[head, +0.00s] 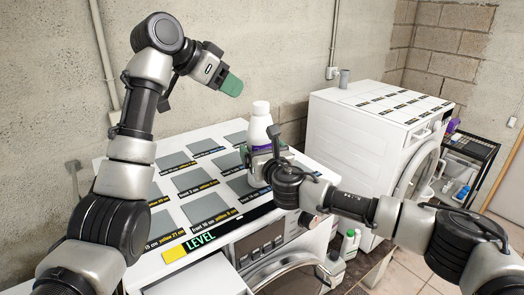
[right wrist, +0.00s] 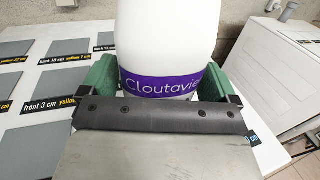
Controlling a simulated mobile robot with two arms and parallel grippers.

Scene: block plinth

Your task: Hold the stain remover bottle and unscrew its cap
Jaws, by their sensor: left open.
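The stain remover bottle (head: 260,130) is white with a purple label and stands upright over the front washing machine's top. Its white cap (head: 260,107) is on; the right wrist view cuts the cap off. My right gripper (head: 262,158) has its green fingers on both sides of the bottle (right wrist: 165,45), at the label, and appears shut on it. The bottle's base is hidden, so I cannot tell whether it touches the top. My left gripper (head: 231,84) is open and empty, above and to the left of the cap, apart from it.
A dark shelf cart (head: 465,165) is farther right.

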